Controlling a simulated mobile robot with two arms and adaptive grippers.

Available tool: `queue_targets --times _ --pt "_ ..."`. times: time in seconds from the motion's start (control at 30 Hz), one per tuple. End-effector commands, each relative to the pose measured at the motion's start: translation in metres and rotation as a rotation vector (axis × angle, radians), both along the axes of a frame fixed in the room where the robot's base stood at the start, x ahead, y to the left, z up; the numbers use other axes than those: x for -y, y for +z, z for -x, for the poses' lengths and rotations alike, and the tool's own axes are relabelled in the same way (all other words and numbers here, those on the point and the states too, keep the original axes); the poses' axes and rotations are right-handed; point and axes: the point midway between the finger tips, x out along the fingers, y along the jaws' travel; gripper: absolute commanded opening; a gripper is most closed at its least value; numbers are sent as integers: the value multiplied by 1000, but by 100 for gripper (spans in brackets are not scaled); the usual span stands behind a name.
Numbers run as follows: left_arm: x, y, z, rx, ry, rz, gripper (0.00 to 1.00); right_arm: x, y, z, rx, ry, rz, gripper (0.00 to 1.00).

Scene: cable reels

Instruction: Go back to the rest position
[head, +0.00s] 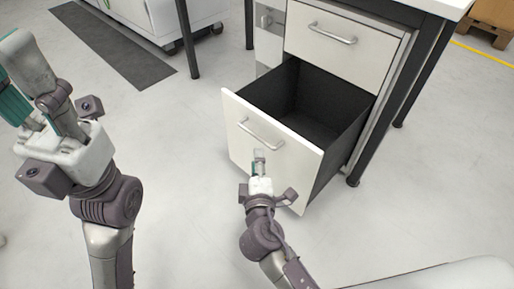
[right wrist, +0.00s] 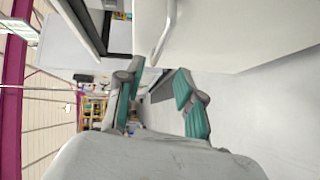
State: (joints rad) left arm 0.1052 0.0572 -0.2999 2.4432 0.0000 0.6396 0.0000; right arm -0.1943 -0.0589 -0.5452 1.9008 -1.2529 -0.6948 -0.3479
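My right gripper (head: 259,158) is in front of the open lower drawer's white front (head: 238,128), just below its bar handle (head: 261,134). In the right wrist view, the two teal-padded fingers (right wrist: 157,105) stand apart with nothing between them. The drawer handle (right wrist: 167,30) is beyond the fingertips there, clear of them. My left gripper (head: 35,85) is raised at the left of the head view, over the floor. Its fingers overlap from this side, so its opening cannot be judged. No object shows in it.
The lower drawer is pulled out, and its dark inside (head: 305,105) looks empty. The upper drawer (head: 340,45) is shut. Dark table legs (head: 188,40) stand beside the cabinet. A dark floor strip (head: 118,45) lies at the back left. The grey floor (head: 175,190) between my arms is clear.

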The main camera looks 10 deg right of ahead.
Motion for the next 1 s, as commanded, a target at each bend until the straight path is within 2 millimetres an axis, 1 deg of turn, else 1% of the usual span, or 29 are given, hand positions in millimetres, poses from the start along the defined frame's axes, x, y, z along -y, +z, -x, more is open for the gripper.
queue_targets --times 0.03,0.1,0.2,0.77,0.87,0.97,1.0 --pt "0 0 0 1 0 0 38 -1 0 7 -1 0 0 37" --pt "0 0 0 1 0 0 38 -2 1 12 -1 1 -1 37" --pt "0 0 0 1 0 0 38 -2 2 16 0 0 -1 37" --pt "0 1 0 -1 0 1 38 -3 4 16 3 8 -9 37" --pt "0 0 -2 -17 -1 1 38 -10 18 15 26 66 -81 37" --pt "-1 -1 -4 -47 -3 3 38 -26 55 16 96 206 -258 37" --pt "-1 -3 -5 -65 -3 3 38 -33 78 18 141 279 -357 37"
